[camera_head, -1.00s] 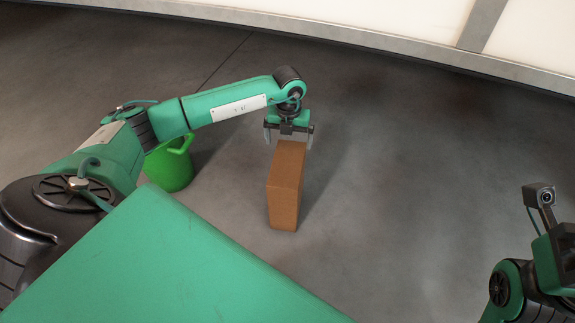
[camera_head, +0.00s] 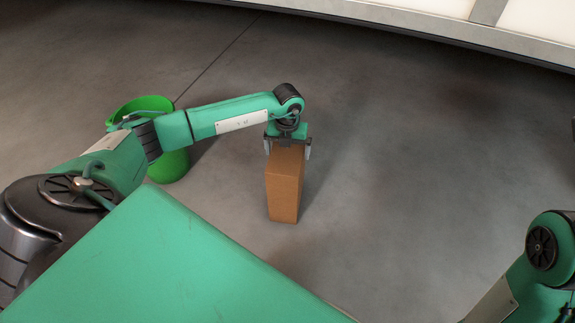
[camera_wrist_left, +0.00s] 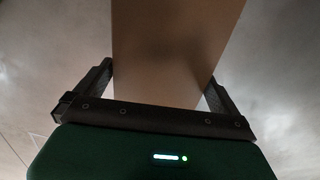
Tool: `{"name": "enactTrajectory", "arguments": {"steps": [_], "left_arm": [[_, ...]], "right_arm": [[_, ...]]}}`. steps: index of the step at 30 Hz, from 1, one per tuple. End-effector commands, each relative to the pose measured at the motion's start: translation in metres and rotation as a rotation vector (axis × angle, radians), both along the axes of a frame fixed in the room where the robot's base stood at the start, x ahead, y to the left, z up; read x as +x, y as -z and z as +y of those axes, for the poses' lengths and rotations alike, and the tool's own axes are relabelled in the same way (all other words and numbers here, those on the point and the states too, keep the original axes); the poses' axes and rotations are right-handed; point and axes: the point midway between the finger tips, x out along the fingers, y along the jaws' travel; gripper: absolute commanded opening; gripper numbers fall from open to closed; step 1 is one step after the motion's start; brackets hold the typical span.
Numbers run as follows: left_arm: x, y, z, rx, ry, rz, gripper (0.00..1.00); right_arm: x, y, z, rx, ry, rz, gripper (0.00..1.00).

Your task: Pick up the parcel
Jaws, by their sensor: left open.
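The parcel is a tall brown cardboard box (camera_head: 285,190) standing upright on the grey floor, in the middle of the head view. My left gripper (camera_head: 288,150) is at its top, pointing down, with one finger on either side. In the left wrist view the parcel (camera_wrist_left: 172,55) lies between the two fingers of the left gripper (camera_wrist_left: 155,88), and the jaws are open. Whether either finger touches the parcel is hard to tell. The gripper hides part of the parcel's top. Part of my right arm shows at the lower right, but its gripper is out of view.
A green bucket (camera_head: 172,168) stands on the floor left of the parcel, partly behind my left arm. A pale wall with a grey base edge (camera_head: 420,32) runs along the back. The floor (camera_head: 400,170) right of the parcel is clear.

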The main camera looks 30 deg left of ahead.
Motion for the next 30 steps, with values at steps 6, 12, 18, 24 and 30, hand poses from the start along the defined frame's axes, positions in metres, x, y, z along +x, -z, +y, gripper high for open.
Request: {"name": "enactTrajectory", "arguments": {"steps": [6,12,18,24,30], "left_arm": [[-0.0003,0.0165,0.0,0.001,0.0,0.001,1.0],[-0.0004,0.0158,-0.0001,0.001,0.0,0.001,1.0],[-0.0005,0.0158,-0.0002,0.001,0.0,0.001,0.65],[-0.0005,0.0158,-0.0002,0.001,0.001,0.001,0.26],[0.0002,0.0146,-0.0001,-0.001,0.0,0.0,0.26]], "right_arm": [[-0.0029,-0.0017,-0.0021,0.012,-0.007,-0.013,0.36],[-0.0028,-0.0028,-0.0021,0.012,-0.007,-0.012,0.36],[-0.0028,-0.0026,-0.0021,0.013,-0.006,-0.011,0.36],[-0.0027,-0.0024,-0.0021,0.013,-0.006,-0.011,0.36],[-0.0027,-0.0026,-0.0021,0.013,-0.006,-0.011,0.36]]}}
